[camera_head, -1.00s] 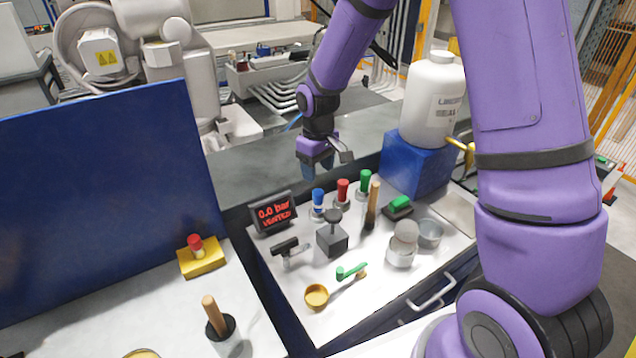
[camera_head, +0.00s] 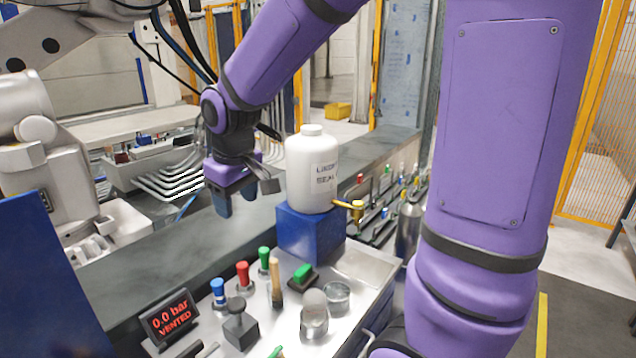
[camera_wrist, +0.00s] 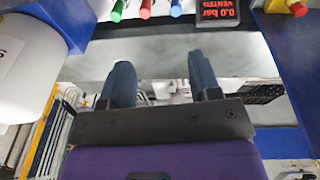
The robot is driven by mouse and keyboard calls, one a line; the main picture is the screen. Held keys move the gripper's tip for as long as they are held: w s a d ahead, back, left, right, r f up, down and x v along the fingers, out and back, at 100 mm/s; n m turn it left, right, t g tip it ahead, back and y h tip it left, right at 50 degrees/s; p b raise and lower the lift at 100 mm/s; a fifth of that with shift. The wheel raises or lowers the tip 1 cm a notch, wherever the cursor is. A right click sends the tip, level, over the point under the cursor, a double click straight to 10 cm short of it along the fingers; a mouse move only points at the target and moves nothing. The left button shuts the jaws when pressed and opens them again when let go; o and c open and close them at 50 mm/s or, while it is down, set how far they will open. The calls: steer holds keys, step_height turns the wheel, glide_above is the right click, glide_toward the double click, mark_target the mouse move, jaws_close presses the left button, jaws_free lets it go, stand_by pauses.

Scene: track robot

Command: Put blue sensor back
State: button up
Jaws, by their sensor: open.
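The blue sensor (camera_head: 218,291) stands upright at the left end of a row on the metal worktop, beside a red one (camera_head: 243,276) and a green one (camera_head: 264,261). In the wrist view the blue sensor (camera_wrist: 176,8) shows at the top edge, upside down, with red and green to its left. My gripper (camera_head: 236,200) is open and empty, above the dark ledge behind the row. Its two blue-grey fingers (camera_wrist: 162,84) are apart with nothing between them. The gripper is clear of the sensors.
A display (camera_head: 170,318) reads 0.0 bar, VENTED. A white bottle (camera_head: 313,170) stands on a blue block (camera_head: 310,235) right of my gripper, with a yellow tap. A black knob block (camera_head: 240,325), a wooden handle (camera_head: 276,283) and metal cups (camera_head: 336,297) crowd the worktop.

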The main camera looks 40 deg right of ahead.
steer(key=s+d+r+m+t, duration=0.1)
steer(key=s+r, duration=0.3)
steer(key=s, duration=0.5)
steer(key=s+d+r+m+t, duration=0.2)
steer(key=s+r, duration=0.2)
steer(key=s, duration=0.6)
steer(key=shift+s+r, duration=0.3)
steer(key=shift+r, duration=0.1)
steer(key=shift+d, duration=0.1)
